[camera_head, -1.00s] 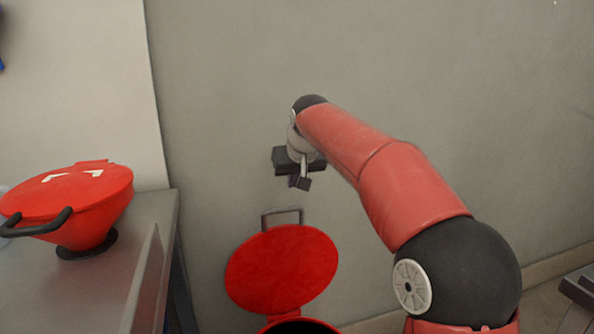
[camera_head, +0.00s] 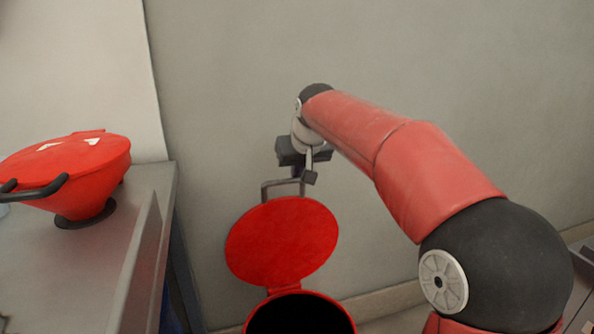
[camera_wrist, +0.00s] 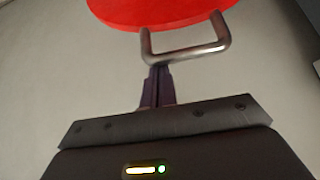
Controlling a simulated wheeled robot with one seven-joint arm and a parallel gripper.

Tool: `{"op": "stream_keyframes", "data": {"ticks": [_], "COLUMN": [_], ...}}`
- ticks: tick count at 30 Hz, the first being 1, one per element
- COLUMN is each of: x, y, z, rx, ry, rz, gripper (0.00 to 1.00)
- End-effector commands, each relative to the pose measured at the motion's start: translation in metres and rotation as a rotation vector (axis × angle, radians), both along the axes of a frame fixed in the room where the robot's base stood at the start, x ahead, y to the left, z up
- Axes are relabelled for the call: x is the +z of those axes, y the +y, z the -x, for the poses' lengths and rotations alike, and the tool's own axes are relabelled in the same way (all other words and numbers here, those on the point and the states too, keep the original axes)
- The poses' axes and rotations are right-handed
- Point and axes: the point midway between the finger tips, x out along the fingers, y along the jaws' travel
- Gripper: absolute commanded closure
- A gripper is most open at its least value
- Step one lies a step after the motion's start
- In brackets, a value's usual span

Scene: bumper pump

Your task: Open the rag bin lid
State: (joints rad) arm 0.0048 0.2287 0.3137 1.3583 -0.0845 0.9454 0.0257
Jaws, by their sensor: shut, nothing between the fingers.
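The rag bin (camera_head: 300,316) is a red round bin at the bottom of the head view, with a dark open mouth. Its red round lid (camera_head: 282,240) stands up behind the mouth, raised on its hinge. A metal loop handle (camera_head: 266,190) sticks up from the lid's top edge; it also shows in the wrist view (camera_wrist: 190,53). My gripper (camera_head: 297,176) is just above and behind the lid by the handle. In the wrist view my gripper's fingers (camera_wrist: 157,72) are shut and empty, with their tips at the handle bar; I cannot tell whether they touch it.
A grey metal table (camera_head: 95,240) stands at the left. A red container with a black handle (camera_head: 70,170) sits on it. A plain wall (camera_head: 230,90) rises behind the bin. A dark object (camera_head: 582,290) is at the right edge.

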Motion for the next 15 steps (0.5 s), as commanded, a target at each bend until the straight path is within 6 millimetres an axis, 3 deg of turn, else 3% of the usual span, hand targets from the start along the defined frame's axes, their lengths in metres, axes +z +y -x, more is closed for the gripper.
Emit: {"op": "stream_keyframes", "data": {"ticks": [3,15], "x": [-0.011,-0.021], "y": [-0.004,-0.019], "z": [0.014,0.068], "rx": [-0.001,-0.002], "ry": [-0.037,-0.165], "rz": [-0.009,-0.045], "gripper": [1.00,1.00]}}
